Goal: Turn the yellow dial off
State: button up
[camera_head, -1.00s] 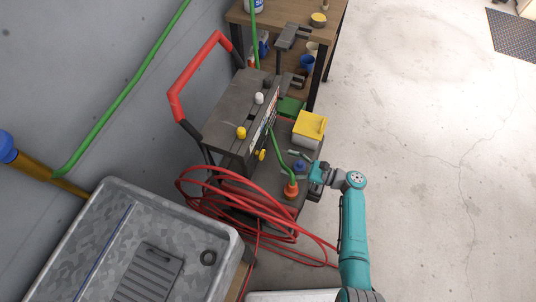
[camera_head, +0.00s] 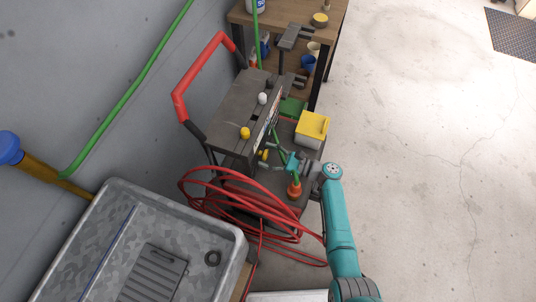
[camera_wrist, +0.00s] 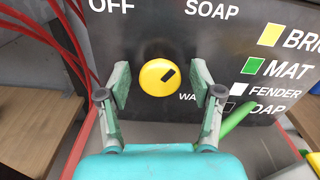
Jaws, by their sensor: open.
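The yellow dial (camera_wrist: 158,77) is a round knob on the dark front panel (camera_wrist: 228,45) of the machine. My gripper (camera_wrist: 160,84) is open, with one finger on each side of the dial and gaps visible between. In the head view the dial (camera_head: 263,155) shows at the panel's side, with my gripper (camera_head: 280,160) beside it.
A green hose with an orange fitting (camera_head: 294,191) rises close to my gripper. Red hose coils (camera_head: 240,195) lie below. A yellow-topped container (camera_head: 312,127) stands to the right. Yellow (camera_head: 245,132) and white (camera_head: 262,98) knobs top the machine.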

jog(key=c, duration=1.1)
jog(key=shift+n, duration=0.3)
jog(key=n, duration=0.3)
jog(key=shift+s+f+n, duration=0.1)
jog(key=shift+n, duration=2.65)
jog(key=shift+s+f+n, duration=0.1)
jog(key=shift+n, duration=2.65)
